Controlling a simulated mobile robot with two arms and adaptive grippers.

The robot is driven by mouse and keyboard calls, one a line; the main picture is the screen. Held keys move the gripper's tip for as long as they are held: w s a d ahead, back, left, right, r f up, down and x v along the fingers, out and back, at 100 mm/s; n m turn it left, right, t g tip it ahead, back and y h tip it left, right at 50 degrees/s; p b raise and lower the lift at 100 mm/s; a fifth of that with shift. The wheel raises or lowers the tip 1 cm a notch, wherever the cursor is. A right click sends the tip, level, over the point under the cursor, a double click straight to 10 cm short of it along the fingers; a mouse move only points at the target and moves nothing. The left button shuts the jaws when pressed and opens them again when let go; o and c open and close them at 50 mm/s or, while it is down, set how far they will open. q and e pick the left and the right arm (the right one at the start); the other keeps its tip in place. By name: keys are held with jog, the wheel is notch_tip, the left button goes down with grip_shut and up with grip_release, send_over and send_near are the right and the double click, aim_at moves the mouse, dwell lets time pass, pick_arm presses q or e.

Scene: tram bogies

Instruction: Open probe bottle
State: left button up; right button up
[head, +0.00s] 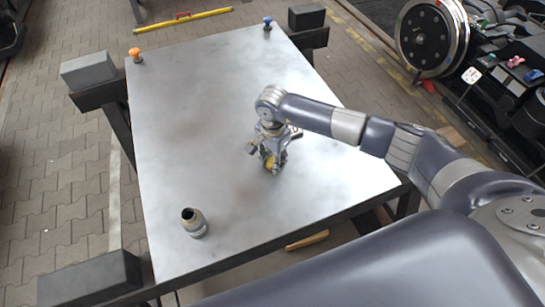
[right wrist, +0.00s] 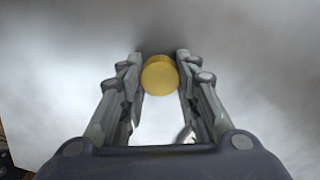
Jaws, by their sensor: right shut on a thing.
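An open bottle (head: 194,222) with a dark mouth stands upright on the front left of the metal table. My right gripper (head: 270,163) is over the middle of the table, to the right of the bottle and apart from it. It is shut on a round yellow cap (right wrist: 160,75), which sits between its fingertips in the right wrist view. The cap also shows as a yellow spot under the gripper in the head view (head: 270,162). The cap is close to the table top; I cannot tell whether it touches. My left gripper is not in view.
The metal table (head: 190,120) is mostly bare. An orange-topped piece (head: 135,54) and a blue-topped piece (head: 267,23) stand at its far corners. Grey blocks (head: 88,70) sit beside its edges. A wheel (head: 432,38) and dark machinery stand at the far right.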

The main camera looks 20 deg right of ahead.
jog(key=shift+f, duration=0.2)
jog(key=shift+f, duration=0.1)
jog(key=shift+f+b, duration=0.15)
jog(key=shift+b, duration=0.2)
jog(key=o, duration=1.2)
